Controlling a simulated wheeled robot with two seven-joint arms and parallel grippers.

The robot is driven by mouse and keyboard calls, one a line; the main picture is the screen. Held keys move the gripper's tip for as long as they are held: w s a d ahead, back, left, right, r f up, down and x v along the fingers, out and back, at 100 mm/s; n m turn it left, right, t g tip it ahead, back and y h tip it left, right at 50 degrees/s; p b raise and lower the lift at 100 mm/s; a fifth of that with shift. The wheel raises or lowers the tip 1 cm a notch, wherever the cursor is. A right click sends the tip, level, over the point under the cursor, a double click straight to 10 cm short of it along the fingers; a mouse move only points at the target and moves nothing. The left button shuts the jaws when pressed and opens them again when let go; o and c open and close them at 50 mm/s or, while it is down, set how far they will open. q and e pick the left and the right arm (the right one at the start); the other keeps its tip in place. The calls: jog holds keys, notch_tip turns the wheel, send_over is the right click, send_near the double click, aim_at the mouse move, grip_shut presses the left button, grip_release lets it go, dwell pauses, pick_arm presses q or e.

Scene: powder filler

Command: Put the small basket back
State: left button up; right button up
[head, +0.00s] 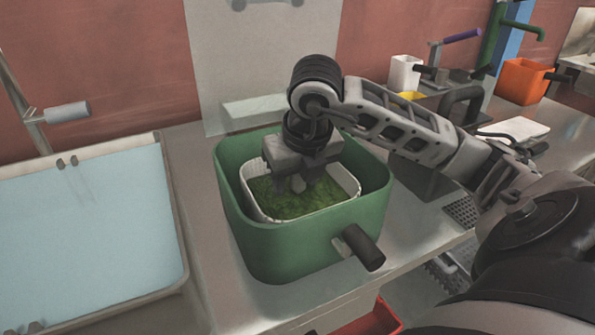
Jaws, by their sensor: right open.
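A small white basket (252,196) sits inside a larger green container (272,243) on the metal counter. The basket holds green powder or leafy material (300,200). The green container has a dark handle (362,247) at its front right. My right gripper (298,185) points down over the basket, its fingers inside the basket's outline and close above the green contents. It is open, and nothing shows between its fingers. The gripper and wrist hide part of the basket's back rim. My left gripper is not in view.
A sink-like basin (85,225) with pale blue contents lies at the left, a tap (66,112) above it. At the back right stand a white cup (404,73) and an orange container (524,80). A red container (372,320) shows at the bottom edge.

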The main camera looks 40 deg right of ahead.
jog(key=p+v, duration=0.2)
jog(key=v, duration=1)
jog(key=shift+p, duration=0.3)
jog(key=shift+r, duration=0.1)
